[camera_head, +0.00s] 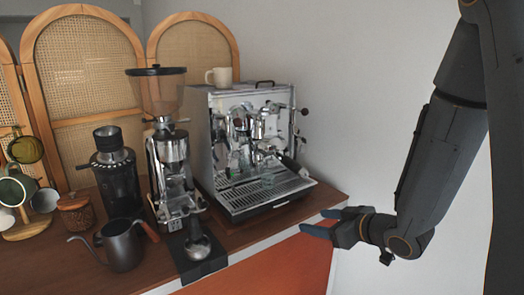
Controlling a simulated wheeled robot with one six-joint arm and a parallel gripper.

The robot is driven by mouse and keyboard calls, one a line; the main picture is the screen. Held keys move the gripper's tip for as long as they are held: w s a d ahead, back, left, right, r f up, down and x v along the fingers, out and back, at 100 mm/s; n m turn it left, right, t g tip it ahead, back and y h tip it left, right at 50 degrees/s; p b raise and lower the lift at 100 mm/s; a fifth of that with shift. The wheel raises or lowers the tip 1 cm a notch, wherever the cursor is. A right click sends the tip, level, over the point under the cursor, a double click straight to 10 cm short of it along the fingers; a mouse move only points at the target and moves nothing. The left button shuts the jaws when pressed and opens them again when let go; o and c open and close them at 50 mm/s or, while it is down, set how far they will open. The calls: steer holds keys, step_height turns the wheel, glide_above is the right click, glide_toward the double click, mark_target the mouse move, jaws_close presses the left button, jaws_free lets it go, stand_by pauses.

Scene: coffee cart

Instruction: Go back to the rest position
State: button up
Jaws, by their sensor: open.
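My gripper (318,221) is open and empty. It is beside the right front corner of the cart's wooden top (316,201), to the right of the espresso machine (252,150). Its blue-grey fingers point left, in front of the cart's edge. My dark arm comes down from the upper right to it. A clear small glass (267,180) stands on the machine's drip tray (262,197). A portafilter (198,244) with a dark handle rests on the black mat (213,263) in front of the grinder.
A grinder with a hopper (170,160), a second black grinder (118,185), a grey pitcher (122,245), a lidded jar (75,212) and a mug rack (28,228) crowd the left side. A cream cup (219,77) is on the machine. The wall side at right is free.

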steer(key=s+d+f+m+g+h, duration=0.2)
steer(key=d+m+h, duration=0.1)
steer(key=d+h, duration=0.2)
steer(key=s+a+m+g+h, duration=0.1)
steer(key=s+m+g, duration=0.4)
steer(key=s, duration=1.3)
steer(key=g+h, duration=0.1)
steer(key=g, duration=0.1)
steer(key=shift+a+f+g, duration=0.3)
steer(key=shift+g, duration=0.1)
steer(key=shift+w, duration=0.1)
